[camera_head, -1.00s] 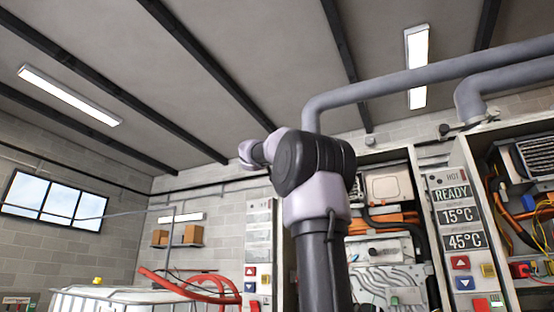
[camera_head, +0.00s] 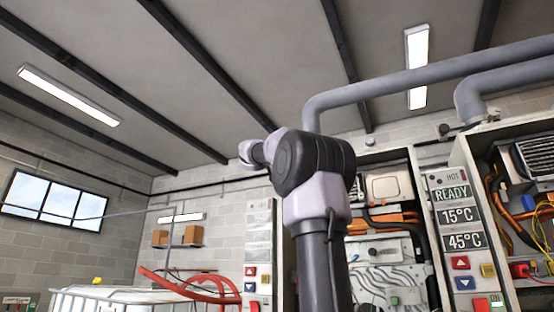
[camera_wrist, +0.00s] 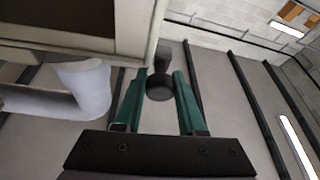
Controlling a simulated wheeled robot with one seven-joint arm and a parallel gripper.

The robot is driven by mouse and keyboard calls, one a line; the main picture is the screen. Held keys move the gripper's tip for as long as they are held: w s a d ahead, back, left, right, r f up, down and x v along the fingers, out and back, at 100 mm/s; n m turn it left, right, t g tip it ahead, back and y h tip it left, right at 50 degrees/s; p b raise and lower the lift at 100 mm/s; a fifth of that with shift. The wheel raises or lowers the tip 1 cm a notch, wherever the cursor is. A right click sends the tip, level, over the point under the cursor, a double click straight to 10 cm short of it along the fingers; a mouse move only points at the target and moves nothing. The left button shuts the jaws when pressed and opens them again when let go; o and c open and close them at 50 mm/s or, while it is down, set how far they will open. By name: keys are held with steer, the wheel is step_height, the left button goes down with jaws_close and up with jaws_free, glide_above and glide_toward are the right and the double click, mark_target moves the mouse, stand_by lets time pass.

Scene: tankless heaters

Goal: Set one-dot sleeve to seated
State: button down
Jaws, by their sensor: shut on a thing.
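In the wrist view, my gripper (camera_wrist: 160,74) has its two teal fingers on either side of a dark, round, cylindrical piece (camera_wrist: 160,88) and is shut on it. A dark block stands just behind this piece, close to the cabinet's edge. No dot marking shows on the piece, so I cannot tell whether it is the one-dot sleeve or whether it is seated. In the head view, my gripper does not show; my arm fills the middle.
A pale cabinet (camera_wrist: 60,42) and a thick grey pipe (camera_wrist: 85,90) lie left of my gripper in the wrist view. The head view shows open heater cabinets, a display panel (camera_head: 460,220) reading READY, 15°C and 45°C, and a white tank (camera_head: 130,297) with red hose (camera_head: 190,285).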

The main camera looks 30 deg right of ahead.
steer(key=shift+f, duration=0.1)
steer(key=shift+f, duration=1.5)
steer(key=c, duration=0.5)
jaws_free()
steer(key=shift+r, duration=0.1)
steer(key=v, duration=1)
steer(key=shift+s+a+f, duration=0.2)
steer(key=shift+a+f, duration=0.05)
steer(key=shift+a, duration=0.05)
steer(key=shift+f, duration=0.1)
